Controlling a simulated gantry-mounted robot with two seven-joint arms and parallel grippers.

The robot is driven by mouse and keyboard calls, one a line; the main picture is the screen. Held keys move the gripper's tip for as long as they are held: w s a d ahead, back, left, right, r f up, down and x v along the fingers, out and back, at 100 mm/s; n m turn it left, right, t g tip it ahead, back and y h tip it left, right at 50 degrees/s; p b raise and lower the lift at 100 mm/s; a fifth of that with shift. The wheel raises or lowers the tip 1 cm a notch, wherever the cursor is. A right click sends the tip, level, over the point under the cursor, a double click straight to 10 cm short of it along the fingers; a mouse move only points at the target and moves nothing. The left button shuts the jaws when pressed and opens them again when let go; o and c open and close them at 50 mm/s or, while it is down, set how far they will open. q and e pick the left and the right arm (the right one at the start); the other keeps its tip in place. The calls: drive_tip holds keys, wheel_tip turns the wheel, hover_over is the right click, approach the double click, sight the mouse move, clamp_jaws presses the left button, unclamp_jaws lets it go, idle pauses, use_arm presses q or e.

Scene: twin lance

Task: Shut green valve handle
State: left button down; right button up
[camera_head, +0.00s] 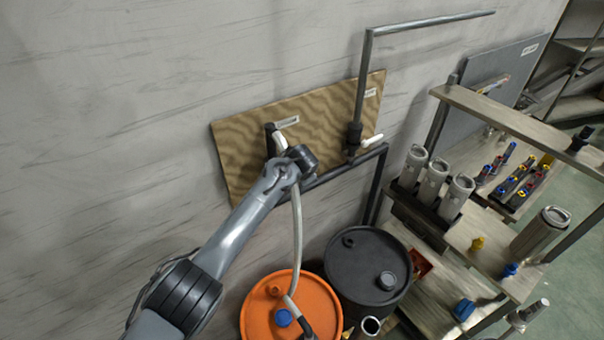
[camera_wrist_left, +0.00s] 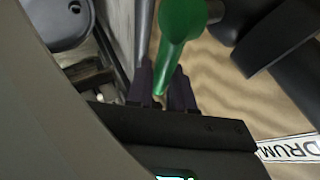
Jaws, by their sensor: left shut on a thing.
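The green valve handle (camera_wrist_left: 180,35) is in the left wrist view, with its narrow end pointing down between the dark fingers of my left gripper (camera_wrist_left: 162,92). The gripper is shut on that narrow end. In the head view my left arm reaches up from the lower left to the patterned board (camera_head: 328,115) on the wall, and its wrist hides the green handle there. My right gripper is in neither view.
A vertical pipe (camera_head: 362,85) with a white handle (camera_head: 372,141) stands right of my wrist. A pale hose (camera_head: 297,235) hangs to an orange drum (camera_head: 258,310), beside a black drum (camera_head: 345,265). A cluttered shelf unit (camera_head: 520,125) fills the right.

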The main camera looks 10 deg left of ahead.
use_arm(q)
drive_tip(key=shift+a+f, duration=0.1)
drive_tip(key=shift+f, duration=0.25)
drive_tip(key=c, duration=1.1)
unclamp_jaws()
drive_tip(key=shift+r, duration=0.1)
drive_tip(key=shift+r, duration=0.15)
drive_tip(key=shift+d+b+v, duration=0.1)
drive_tip(key=shift+b+v, duration=0.2)
drive_tip(key=shift+v, duration=2.35)
drive_tip(key=shift+d+b+v, duration=0.15)
drive_tip(key=shift+b+v, duration=0.15)
drive_tip(key=shift+v, duration=2.35)
drive_tip(key=shift+w, duration=0.1)
